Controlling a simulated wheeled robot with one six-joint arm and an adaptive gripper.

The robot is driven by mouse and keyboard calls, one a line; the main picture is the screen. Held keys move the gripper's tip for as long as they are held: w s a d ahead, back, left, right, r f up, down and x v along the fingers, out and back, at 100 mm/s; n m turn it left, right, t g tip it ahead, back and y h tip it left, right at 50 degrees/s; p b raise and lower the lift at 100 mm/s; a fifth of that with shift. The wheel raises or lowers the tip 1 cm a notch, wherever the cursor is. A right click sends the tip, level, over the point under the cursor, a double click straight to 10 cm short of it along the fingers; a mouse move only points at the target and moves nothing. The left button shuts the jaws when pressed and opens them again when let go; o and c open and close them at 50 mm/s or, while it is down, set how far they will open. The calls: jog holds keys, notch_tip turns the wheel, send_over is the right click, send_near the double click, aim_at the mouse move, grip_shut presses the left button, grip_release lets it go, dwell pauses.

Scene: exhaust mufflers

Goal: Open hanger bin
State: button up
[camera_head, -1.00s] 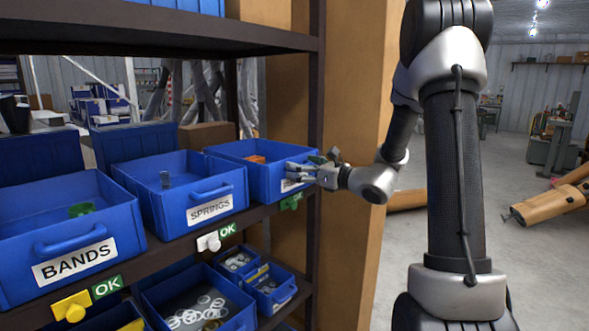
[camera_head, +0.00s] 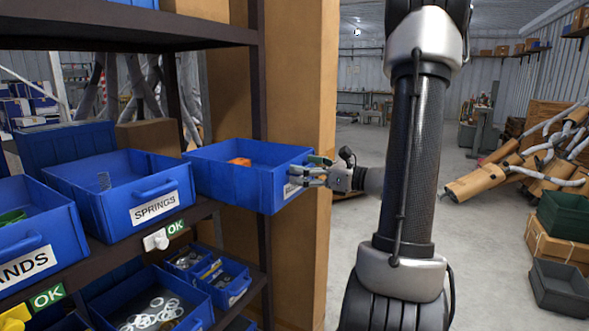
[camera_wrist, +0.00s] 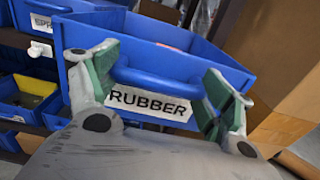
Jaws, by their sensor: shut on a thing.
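A blue open-topped bin (camera_head: 232,180) sticks out from the shelf, with an orange item (camera_head: 240,161) inside. Its front label (camera_wrist: 150,103) reads RUBBER in the wrist view; no label in view reads hanger. My gripper (camera_head: 316,172) is at the bin's front face. In the wrist view its green-padded fingers (camera_wrist: 160,84) are shut on the blue handle (camera_wrist: 155,80), one at each side. The handle is hidden behind the fingers in the head view.
The SPRINGS bin (camera_head: 121,190) and a partly cut-off bin with a label ending in ANDS (camera_head: 15,225) sit to the left on the same dark shelf (camera_head: 110,257). Smaller bins with rings (camera_head: 155,310) are below.

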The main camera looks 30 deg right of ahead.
jog(key=shift+s+d+r, duration=0.15)
jog(key=shift+r, duration=0.05)
jog(key=o, duration=1.2)
jog(key=shift+o, duration=0.9)
jog(key=shift+f, duration=0.1)
jog(key=v, duration=1.2)
